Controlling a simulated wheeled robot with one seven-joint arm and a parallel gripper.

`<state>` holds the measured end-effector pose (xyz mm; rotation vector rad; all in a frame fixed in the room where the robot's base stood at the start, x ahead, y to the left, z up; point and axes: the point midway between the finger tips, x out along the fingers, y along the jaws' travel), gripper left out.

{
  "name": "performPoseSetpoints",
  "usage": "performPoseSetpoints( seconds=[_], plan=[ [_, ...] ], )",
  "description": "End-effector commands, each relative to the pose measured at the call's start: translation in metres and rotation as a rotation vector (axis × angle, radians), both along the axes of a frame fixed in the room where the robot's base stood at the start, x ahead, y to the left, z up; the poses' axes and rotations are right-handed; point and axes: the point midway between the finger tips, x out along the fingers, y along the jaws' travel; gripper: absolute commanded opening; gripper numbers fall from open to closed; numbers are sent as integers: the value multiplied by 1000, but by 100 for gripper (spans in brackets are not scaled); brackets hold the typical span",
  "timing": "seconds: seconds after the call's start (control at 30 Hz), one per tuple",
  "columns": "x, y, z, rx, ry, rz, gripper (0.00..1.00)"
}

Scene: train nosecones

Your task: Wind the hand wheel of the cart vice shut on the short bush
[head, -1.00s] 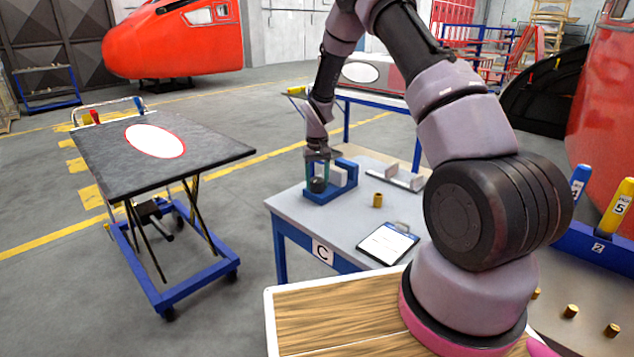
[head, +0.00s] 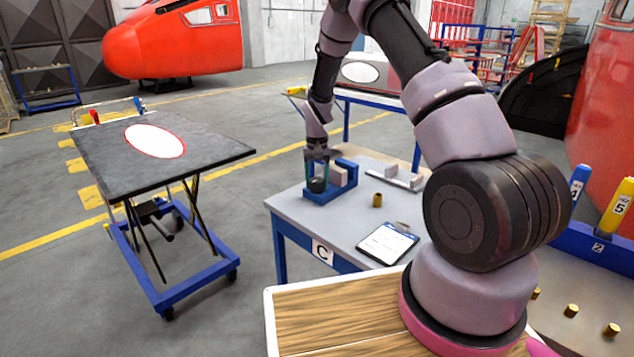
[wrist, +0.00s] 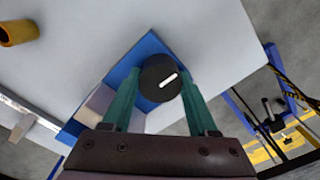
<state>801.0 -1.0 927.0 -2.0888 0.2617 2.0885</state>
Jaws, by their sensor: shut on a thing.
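The blue vice (head: 345,190) stands on the grey table marked C, with pale jaw blocks (head: 339,177). Its round black hand wheel (wrist: 158,80) has a white mark on top and also shows in the head view (head: 317,185). My gripper (head: 316,178) points down over the vice, and its green fingers (wrist: 160,88) are shut on the wheel, one on either side. A brass bush (head: 377,200) stands on the table to the right of the vice, apart from it. I cannot make out a bush between the jaws.
A clipboard (head: 388,243) lies near the table's front edge. Pale angled pieces (head: 403,181) lie behind the brass bush. A blue lift cart (head: 165,155) with a dark top stands to the left, with open floor between. Several brass bushes (head: 571,311) stand at the lower right.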

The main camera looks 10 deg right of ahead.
Motion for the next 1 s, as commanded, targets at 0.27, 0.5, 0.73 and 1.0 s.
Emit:
performPoseSetpoints(
  seconds=[0.27, 0.5, 0.73, 1.0],
  plan=[
    [0, 0, 0, 0, -1, 1, 89],
    [1, 0, 7, 1, -1, 0, 89],
    [1, 0, 48, 1, -4, 1, 89],
    [1, 0, 95, 0, -4, 1, 89]
  ],
)
